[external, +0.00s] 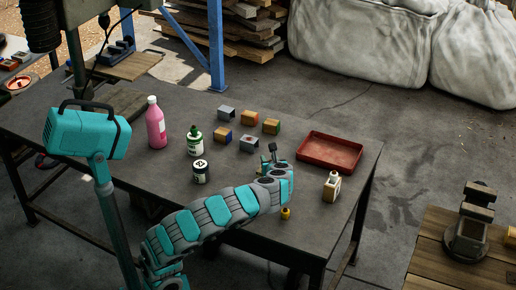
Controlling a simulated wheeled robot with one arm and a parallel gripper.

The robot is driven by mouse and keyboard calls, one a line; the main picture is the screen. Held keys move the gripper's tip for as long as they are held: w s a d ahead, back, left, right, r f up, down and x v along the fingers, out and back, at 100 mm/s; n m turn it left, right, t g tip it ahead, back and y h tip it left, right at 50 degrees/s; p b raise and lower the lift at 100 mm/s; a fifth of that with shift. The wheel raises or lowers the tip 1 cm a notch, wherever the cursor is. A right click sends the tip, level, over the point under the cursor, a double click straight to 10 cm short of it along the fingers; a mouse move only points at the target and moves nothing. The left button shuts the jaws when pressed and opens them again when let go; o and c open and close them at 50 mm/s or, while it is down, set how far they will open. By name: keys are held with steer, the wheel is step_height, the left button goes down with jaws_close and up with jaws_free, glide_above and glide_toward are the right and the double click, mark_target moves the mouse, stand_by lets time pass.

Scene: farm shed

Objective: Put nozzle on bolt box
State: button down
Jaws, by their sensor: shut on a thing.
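My gripper (270,161) is over the table, just in front of the small boxes, and is shut on a small dark piece. This piece looks like the nozzle (272,147); it is too small to make out fully. I cannot tell for sure which is the bolt box. The grey box at the front is closest to my gripper, behind and left of it. My fingertips are partly hidden.
A red tray (329,151) lies right of my gripper. A small bottle (332,187) and a yellow item (285,213) stand nearer the front.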

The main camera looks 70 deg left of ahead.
steer(key=c, duration=0.6)
jaws_free()
steer(key=shift+d+r, duration=0.25)
steer(key=v, duration=1.1)
steer(key=shift+d+r, duration=0.15)
steer(key=shift+d, duration=0.1)
